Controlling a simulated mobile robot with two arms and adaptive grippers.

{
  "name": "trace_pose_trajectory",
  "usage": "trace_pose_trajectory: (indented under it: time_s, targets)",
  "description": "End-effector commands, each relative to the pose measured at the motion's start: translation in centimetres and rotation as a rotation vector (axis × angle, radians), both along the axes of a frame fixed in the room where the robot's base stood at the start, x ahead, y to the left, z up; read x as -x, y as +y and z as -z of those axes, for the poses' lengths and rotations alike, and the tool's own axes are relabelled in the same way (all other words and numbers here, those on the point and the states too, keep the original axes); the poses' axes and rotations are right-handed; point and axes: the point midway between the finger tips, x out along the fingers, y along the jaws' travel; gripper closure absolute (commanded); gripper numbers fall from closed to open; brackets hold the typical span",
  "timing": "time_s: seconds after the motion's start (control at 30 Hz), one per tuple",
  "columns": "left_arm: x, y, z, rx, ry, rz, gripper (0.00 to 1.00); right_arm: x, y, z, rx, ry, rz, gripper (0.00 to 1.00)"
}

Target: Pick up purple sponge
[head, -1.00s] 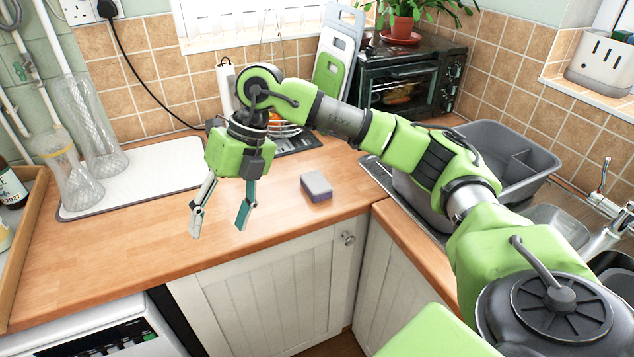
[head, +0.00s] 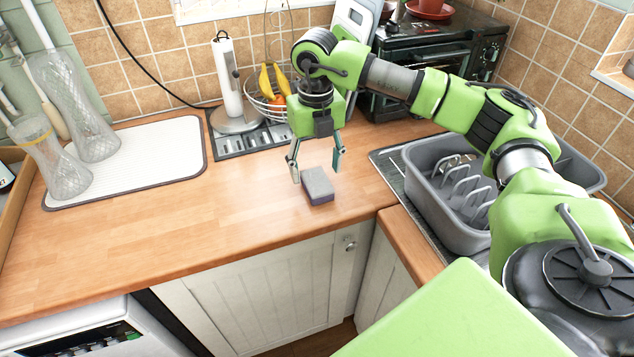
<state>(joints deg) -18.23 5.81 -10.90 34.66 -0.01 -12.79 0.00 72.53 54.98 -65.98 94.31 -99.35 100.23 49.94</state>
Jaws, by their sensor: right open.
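The purple sponge (head: 318,186), a small block with a greyish top and purple side, lies flat on the wooden worktop near its front edge, close to the corner. My right gripper (head: 316,177) points down, open, with its fingertips on either side of the sponge's far part in the picture. I cannot tell whether the fingers touch it. Nothing is held. My left gripper is not in view.
A fruit bowl (head: 262,104) and a paper towel holder (head: 229,78) stand behind the gripper. A grey dish rack (head: 440,220) is to the right, below my arm. A white drying mat (head: 150,160) with glass vases is at left. The worktop left of the sponge is clear.

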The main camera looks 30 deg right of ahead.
Motion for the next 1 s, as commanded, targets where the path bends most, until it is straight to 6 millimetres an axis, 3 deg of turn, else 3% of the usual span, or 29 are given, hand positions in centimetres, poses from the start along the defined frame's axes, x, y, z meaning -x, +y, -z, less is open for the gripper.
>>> trace_pose_trajectory:
  time_s: [0.1, 0.23, 0.4, 0.67, 0.7, 0.8, 0.83, 1.0]
  targets:
    - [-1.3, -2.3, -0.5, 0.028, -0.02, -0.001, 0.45, -0.1, -0.1, 0.7, 0.0, 0.002, 0.0, 0.42]
    - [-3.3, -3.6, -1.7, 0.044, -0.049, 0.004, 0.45, -0.3, -0.5, 2.5, 0.0, 0.004, 0.001, 0.42]
    - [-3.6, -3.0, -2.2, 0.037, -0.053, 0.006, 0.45, -0.5, -0.5, 4.8, -0.001, 0.0, -0.001, 0.42]
    - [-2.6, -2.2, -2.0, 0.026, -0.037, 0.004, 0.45, -0.5, -0.5, 5.3, -0.001, -0.002, -0.002, 0.42]
    - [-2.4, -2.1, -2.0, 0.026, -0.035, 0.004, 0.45, -0.5, -0.5, 5.3, -0.001, -0.002, -0.002, 0.44]
    - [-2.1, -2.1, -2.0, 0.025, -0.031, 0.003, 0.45, -0.5, -0.5, 5.3, -0.001, -0.002, -0.002, 0.7]
    - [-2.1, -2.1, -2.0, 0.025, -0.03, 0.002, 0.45, -0.5, -0.5, 5.3, -0.001, -0.002, -0.001, 0.75]
    - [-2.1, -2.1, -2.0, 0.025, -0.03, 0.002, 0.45, -0.5, -0.5, 5.3, -0.001, -0.002, -0.001, 0.75]
